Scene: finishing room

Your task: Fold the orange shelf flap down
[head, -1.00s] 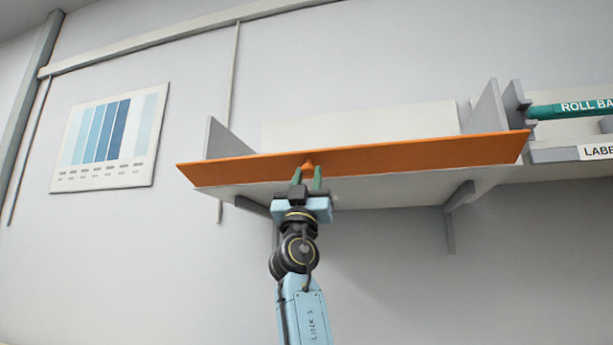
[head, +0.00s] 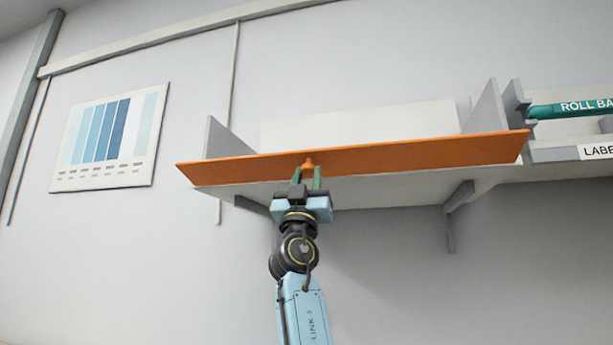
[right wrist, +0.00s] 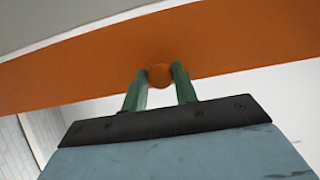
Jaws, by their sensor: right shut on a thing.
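The orange shelf flap (head: 400,156) is a long panel along the front of a wall shelf (head: 370,190). It tilts outward, with the shelf's pale underside showing below it. A small orange knob (head: 308,163) sticks out near the flap's middle. My right gripper (head: 307,176) reaches up from below, its green fingers shut on the knob. In the right wrist view the round knob (right wrist: 160,75) sits between the two fingertips, with the orange flap (right wrist: 240,45) behind it. My left gripper is not in view.
Grey brackets (head: 459,200) hold the shelf from below, and grey dividers (head: 487,108) stand at its ends. A teal roll bar (head: 570,109) and a label ledge (head: 570,154) are at the right. A blue colour chart (head: 110,138) hangs at left. The wall below is clear.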

